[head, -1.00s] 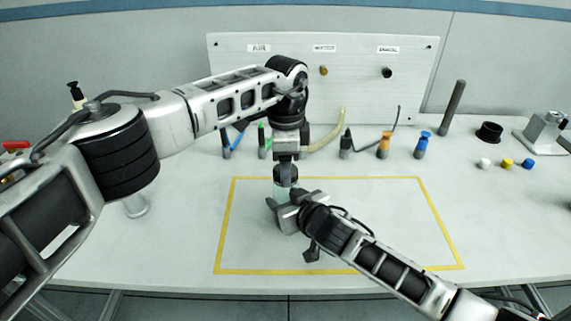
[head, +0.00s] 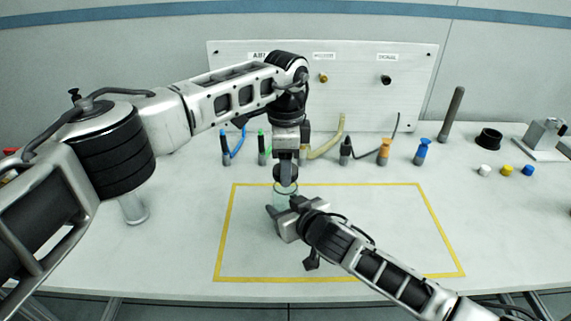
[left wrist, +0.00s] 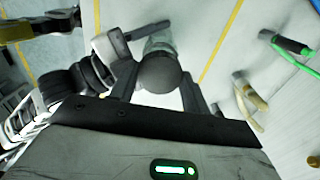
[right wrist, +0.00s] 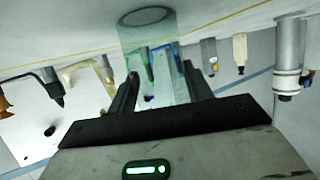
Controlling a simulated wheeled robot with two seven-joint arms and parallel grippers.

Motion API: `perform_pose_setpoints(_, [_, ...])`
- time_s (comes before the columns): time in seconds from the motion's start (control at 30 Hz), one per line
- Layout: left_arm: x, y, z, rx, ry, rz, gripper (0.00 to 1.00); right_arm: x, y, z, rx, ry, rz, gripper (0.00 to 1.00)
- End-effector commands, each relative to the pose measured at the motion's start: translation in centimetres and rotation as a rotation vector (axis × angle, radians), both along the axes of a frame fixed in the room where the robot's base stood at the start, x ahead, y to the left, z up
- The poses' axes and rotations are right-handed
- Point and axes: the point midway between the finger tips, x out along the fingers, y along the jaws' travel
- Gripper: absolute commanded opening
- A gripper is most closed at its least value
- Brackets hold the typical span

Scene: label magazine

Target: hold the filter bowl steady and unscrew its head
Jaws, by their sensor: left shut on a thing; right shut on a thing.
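The clear, greenish filter bowl (head: 284,194) stands upright inside the yellow outline, and its round rim shows. My right gripper (head: 283,217) is shut on the bowl from the front right; the bowl's clear wall shows between its fingers in the right wrist view (right wrist: 150,55). The dark filter head (head: 286,176) is in my left gripper (head: 285,160), which points straight down over the bowl. In the left wrist view the round dark head (left wrist: 160,72) sits between the fingers. The head appears raised just above the bowl rim, though a small overlap is hard to rule out.
Hose ends and fittings, such as an orange one (head: 383,152) and a blue one (head: 421,152), stand behind the outline. A labelled panel (head: 350,90) rises at the back. Several small caps (head: 506,170) lie at the right. The outline's right half is clear.

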Motion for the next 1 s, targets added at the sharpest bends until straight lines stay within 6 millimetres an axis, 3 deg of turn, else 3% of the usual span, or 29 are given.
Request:
perform_pose_setpoints(0.17, [0.1, 0.0, 0.8, 0.0, -0.002, 0.0, 0.19, 0.0, 0.0, 0.0, 0.001, 0.002, 0.001, 0.0])
perform_pose_setpoints(0.4, [0.1, 0.0, 3.7, 0.0, -0.002, 0.001, 0.19, 0.0, 0.0, 0.0, 0.001, 0.002, 0.001, 0.0])
perform_pose_setpoints(0.63, [0.0, 0.0, 4.0, 0.0, 0.0, 0.0, 0.19, 0.0, 0.0, 0.0, 0.001, 0.001, 0.001, 0.0])
perform_pose_setpoints(0.67, [0.0, 0.0, 4.0, 0.0, 0.0, 0.0, 0.19, 0.0, 0.0, 0.0, 0.001, 0.001, 0.001, 0.53])
perform_pose_setpoints(0.73, [0.0, 0.0, 4.0, 0.0, 0.0, 0.0, 0.19, 0.0, 0.0, 0.0, 0.001, 0.001, 0.001, 0.72])
perform_pose_setpoints(1.0, [0.0, 0.0, 4.0, 0.0, 0.0, 0.0, 0.19, 0.0, 0.0, 0.0, 0.0, 0.0, 0.0, 0.76])
